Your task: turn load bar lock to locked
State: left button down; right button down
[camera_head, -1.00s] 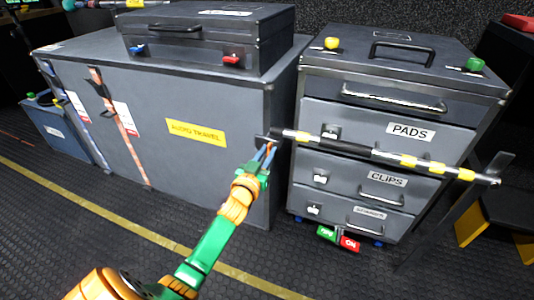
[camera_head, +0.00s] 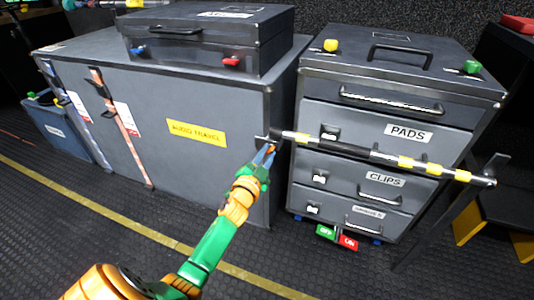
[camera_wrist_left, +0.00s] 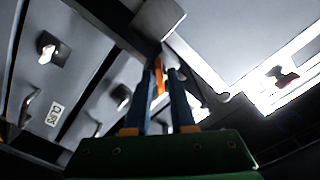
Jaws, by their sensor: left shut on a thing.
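The load bar (camera_head: 350,150), black and silver with yellow bands, runs across the front of the drawer cabinet at the right. Its left end is at a plate by the grey case's right edge. My left gripper (camera_head: 266,153) reaches up to that end, just below it. In the left wrist view, my left gripper (camera_wrist_left: 164,80) has its blue fingers closed on a small orange piece (camera_wrist_left: 158,82), which appears to be the lock lever. The fingers mostly hide the lever, and I cannot read its lock position. My right gripper is not in view.
The grey case (camera_head: 220,160) with a yellow AUDIO TRAVEL label stands left of the bar. The drawer cabinet (camera_head: 440,118) has protruding handles behind the bar. Green and red pedals (camera_head: 338,238) are at its foot. Dark floor in front is mostly clear.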

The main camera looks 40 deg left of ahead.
pick_arm(q)
jog(key=m, duration=0.9)
jog(key=shift+f, duration=0.2)
jog(key=shift+m, duration=0.3)
jog(key=c, duration=1)
grip_release()
jog(key=shift+o, duration=0.2)
jog(key=shift+r, duration=0.1)
jog(key=shift+s, duration=0.15)
